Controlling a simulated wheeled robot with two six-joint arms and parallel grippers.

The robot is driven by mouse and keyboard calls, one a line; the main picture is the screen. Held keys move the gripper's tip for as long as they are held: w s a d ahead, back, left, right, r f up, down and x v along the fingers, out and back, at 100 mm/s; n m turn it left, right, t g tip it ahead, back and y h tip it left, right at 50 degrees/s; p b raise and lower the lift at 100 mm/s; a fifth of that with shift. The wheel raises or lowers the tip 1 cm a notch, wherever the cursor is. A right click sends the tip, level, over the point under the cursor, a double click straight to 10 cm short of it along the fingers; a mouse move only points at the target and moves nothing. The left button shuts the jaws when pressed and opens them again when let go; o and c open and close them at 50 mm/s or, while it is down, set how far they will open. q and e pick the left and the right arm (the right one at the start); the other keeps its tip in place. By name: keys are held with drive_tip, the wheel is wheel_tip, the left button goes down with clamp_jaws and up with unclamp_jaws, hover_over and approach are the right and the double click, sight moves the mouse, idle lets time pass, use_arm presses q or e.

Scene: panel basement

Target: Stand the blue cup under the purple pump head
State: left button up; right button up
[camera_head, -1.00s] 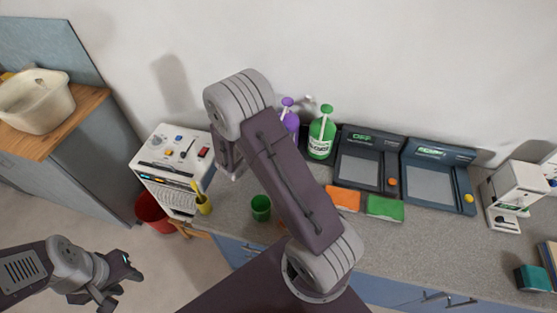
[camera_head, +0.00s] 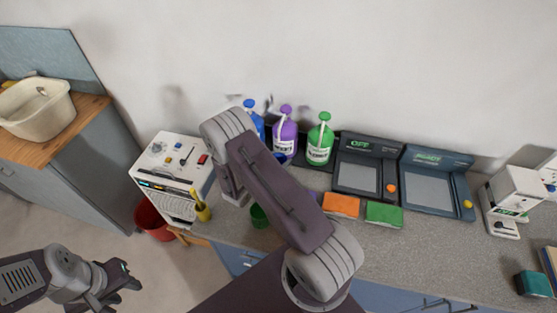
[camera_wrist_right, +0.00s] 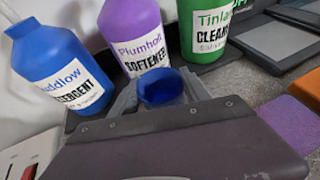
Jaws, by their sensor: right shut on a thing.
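My right gripper (camera_wrist_right: 160,98) is shut on the blue cup (camera_wrist_right: 160,88), which shows between its fingers in the right wrist view. The cup is in front of the purple softener bottle (camera_wrist_right: 133,35); I cannot tell whether it touches the counter. In the head view only a bit of the cup (camera_head: 281,157) shows beside my right arm, at the foot of the purple bottle (camera_head: 284,137). The purple pump head (camera_head: 286,109) tops that bottle. My right fingers are hidden there by the arm. My left gripper (camera_head: 122,280) is at lower left, far from the bottles; its jaw opening is unclear.
A blue detergent bottle (camera_wrist_right: 60,65) stands left of the purple one, a green cleaner bottle (camera_wrist_right: 203,28) right of it. A green cup (camera_head: 258,216), an orange sponge (camera_head: 341,205) and a green sponge (camera_head: 384,214) lie nearer the counter front. A white machine (camera_head: 172,170) stands left.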

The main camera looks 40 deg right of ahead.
drive_tip(key=shift+f, duration=0.1)
drive_tip(key=o, duration=1.5)
drive_tip(key=shift+o, duration=0.2)
drive_tip(key=shift+r, duration=0.2)
drive_tip(key=b+v, duration=0.1)
drive_tip(key=v, duration=1.1)
